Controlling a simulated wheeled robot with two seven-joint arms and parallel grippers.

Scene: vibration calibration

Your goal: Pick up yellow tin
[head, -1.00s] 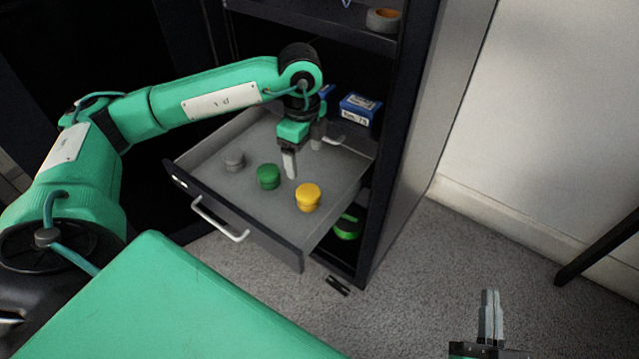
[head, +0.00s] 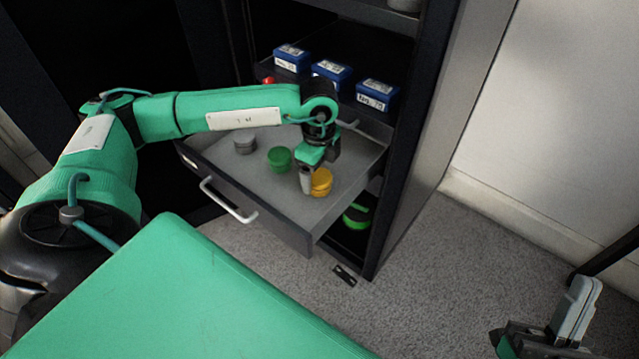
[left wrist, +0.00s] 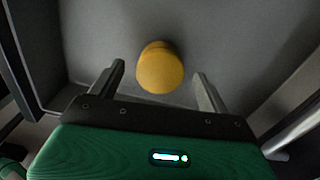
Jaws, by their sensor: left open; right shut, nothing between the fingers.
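The yellow tin (head: 322,182) stands in the open drawer (head: 262,203), near its front right corner. My left gripper (head: 310,180) is over the drawer beside the tin and partly covers it in the head view. In the left wrist view the tin (left wrist: 160,68) lies ahead of and between the two open fingers (left wrist: 160,85), with a gap on each side. My right gripper (head: 578,310) is shut and empty over the carpet at the lower right.
A green tin (head: 279,159) and a grey tin (head: 244,145) stand left of the yellow tin in the drawer. Several blue boxes (head: 377,95) sit on the shelf behind. A green-and-black item (head: 356,215) is below the drawer. Carpet (head: 430,270) is clear at right.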

